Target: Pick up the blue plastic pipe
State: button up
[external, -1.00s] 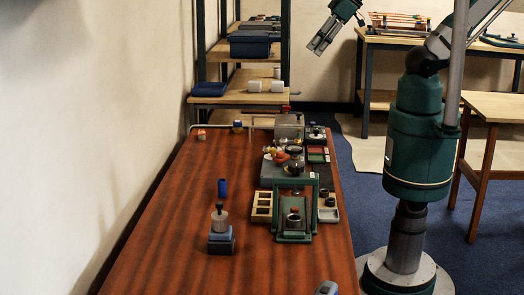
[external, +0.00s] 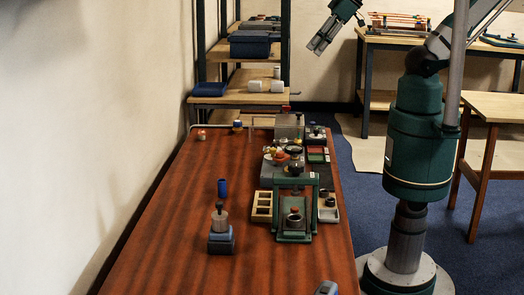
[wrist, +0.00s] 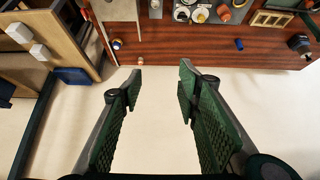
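A short blue cylinder, which looks like the blue plastic pipe (external: 222,188), stands upright on the wooden table, left of the green-framed equipment. It shows small near the top right of the wrist view (wrist: 239,44). My gripper (external: 316,46) is high in the air beyond the far end of the table, well away from the pipe. In the wrist view my gripper (wrist: 160,72) has its two green fingers spread wide with nothing between them.
A weight-like object on a blue and dark block (external: 221,240) stands in front of the pipe. A green frame (external: 294,205) and trays are to its right. The wall runs along the left. A shelf (external: 240,98) with a blue bin stands behind. The table's left front is clear.

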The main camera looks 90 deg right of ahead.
jog(key=shift+w, duration=0.1)
jog(key=w+a+m+g+b, duration=0.1)
jog(key=w+a+m+g, duration=0.1)
jog(key=w+a+m, duration=0.7)
jog(key=m+g+b, duration=0.4)
jog(key=m+g, duration=0.1)
jog(key=m, duration=0.7)
send_over(223, 182)
jog(key=d, duration=0.2)
jog(key=f, duration=3)
jog(key=shift+w+a+f, duration=0.15)
jog(key=shift+w+f, duration=0.05)
jog(key=shift+f, duration=0.05)
jog(key=shift+a+f, duration=0.25)
jog(key=shift+f, duration=0.05)
